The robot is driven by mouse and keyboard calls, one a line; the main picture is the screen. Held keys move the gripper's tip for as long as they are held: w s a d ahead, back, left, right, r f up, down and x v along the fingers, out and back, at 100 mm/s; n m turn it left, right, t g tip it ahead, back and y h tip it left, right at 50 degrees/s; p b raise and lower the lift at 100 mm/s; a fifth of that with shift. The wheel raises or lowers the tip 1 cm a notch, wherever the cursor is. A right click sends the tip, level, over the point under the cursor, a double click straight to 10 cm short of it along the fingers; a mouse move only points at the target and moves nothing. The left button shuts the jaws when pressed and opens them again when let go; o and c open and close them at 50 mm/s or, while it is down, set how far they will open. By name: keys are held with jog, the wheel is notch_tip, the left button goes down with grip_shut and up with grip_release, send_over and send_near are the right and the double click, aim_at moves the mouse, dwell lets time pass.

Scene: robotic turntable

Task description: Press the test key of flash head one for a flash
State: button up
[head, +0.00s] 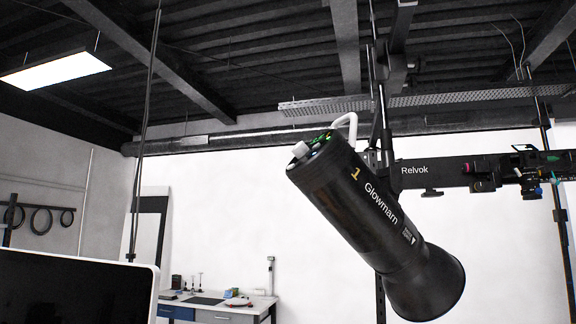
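Flash head one (345,200) is a black cylinder marked with a yellow "1" and "Glowmarn". It hangs tilted in the middle of the head view, its flared front end (428,285) down to the right. Its rear panel (312,148) faces up and left and shows steeply from the side, with a white knob-like part, green lit marks and small coloured parts. I cannot tell which part is the test key. A white handle (345,128) rises by the rear end. My gripper is not in view.
A black "Relvok" arm (440,172) runs right from behind the flash head to a cluster of equipment (530,172). A dark panel with a pale rim (75,290) fills the lower left. A workbench (215,304) stands far back. Open space lies left of the head.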

grip_shut()
dwell(1.1)
